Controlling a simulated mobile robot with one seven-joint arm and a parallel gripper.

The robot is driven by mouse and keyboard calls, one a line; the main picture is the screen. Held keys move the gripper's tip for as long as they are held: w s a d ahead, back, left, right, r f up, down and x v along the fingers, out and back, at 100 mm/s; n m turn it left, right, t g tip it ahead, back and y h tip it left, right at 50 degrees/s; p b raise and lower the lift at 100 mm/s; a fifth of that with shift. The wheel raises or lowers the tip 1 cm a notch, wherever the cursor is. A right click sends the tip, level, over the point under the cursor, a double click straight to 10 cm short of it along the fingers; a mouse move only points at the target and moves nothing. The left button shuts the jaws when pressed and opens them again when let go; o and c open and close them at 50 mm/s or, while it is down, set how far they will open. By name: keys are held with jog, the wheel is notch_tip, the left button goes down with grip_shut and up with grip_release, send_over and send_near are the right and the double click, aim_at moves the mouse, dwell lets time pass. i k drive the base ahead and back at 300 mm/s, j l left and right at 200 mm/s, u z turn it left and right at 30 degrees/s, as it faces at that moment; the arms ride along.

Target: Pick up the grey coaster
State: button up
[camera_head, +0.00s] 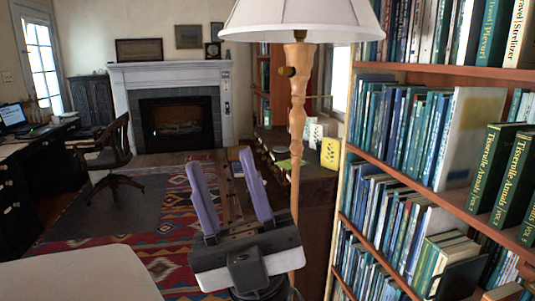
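My gripper (219,158) is in the lower middle of the head view, with its two purple fingers spread wide apart and pointing away from me. I cannot make out a grey coaster anywhere in this view.
A tall bookcase (412,180) packed with books fills the right side. A wooden floor lamp (297,120) stands just beyond my gripper. A patterned rug (110,232), a chair (115,155), a dark desk (40,158) and a fireplace (176,122) lie farther off.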

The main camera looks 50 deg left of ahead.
aim_at(279, 149)
jog(key=u, duration=1.5)
jog(key=i+j+u, duration=0.4)
jog(key=i+u, duration=0.2)
jog(key=i, duration=0.15)
jog(key=i+u, duration=0.25)
jog(key=i, duration=0.15)
jog(key=i+j, duration=0.1)
jog(key=i, duration=1.15)
jog(key=i+j+z, duration=0.15)
jog(key=i+z, duration=0.25)
jog(key=i+j+z, duration=0.6)
jog(key=z, duration=0.25)
jog(key=i+j+z, duration=0.3)
jog(key=z, duration=0.15)
jog(key=i+j+z, duration=0.15)
jog(key=j+z, duration=0.3)
jog(key=i+j+z, duration=0.1)
jog(key=j+z, duration=0.2)
jog(key=z, duration=0.15)
